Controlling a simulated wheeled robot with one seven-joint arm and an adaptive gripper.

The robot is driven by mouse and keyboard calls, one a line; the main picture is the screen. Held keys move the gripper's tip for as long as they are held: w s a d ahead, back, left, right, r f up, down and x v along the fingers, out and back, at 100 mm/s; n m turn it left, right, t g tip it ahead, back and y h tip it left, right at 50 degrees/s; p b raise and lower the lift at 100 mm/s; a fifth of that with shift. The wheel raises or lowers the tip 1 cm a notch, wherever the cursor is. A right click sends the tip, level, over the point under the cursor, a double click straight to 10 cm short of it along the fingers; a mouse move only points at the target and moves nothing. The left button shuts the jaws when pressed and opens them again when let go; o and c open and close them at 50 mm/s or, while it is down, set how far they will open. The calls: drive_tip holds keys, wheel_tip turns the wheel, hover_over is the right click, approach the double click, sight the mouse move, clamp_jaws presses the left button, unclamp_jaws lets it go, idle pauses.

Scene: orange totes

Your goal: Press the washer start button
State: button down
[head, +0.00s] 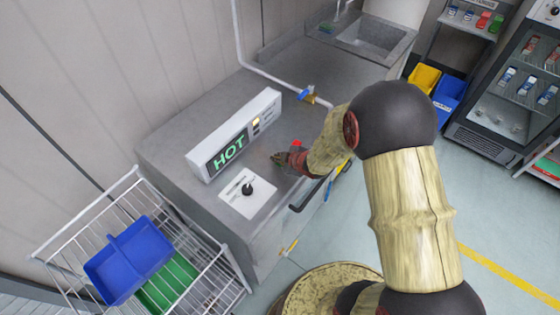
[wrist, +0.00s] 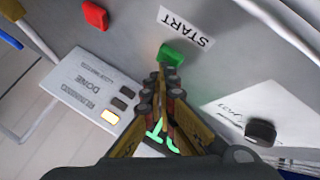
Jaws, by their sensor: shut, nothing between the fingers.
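The green start button (wrist: 178,55) sits on the grey washer top beside a white START label (wrist: 186,27) in the wrist view. My gripper (wrist: 168,76) is shut and empty, its fingertips at the near edge of the button and covering part of it; I cannot tell whether they touch it. In the head view my gripper (head: 279,159) is low over the washer top (head: 205,105), and the button is mostly hidden there. A red button (wrist: 95,15) stands apart from the green one; it also shows in the head view (head: 297,144).
A display box (head: 234,135) reading HOT stands behind my gripper. Its indicator panel (wrist: 95,85) has one lit yellow light. A black knob (head: 247,189) sits on a white plate. A wire rack (head: 75,240) with blue and green bins stands at left.

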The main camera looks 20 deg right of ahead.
drive_tip(key=shift+r+p, duration=0.7)
drive_tip(key=shift+r, duration=0.15)
wheel_tip(320, 180, up, 5)
drive_tip(key=p, duration=0.4)
idle(0.8)
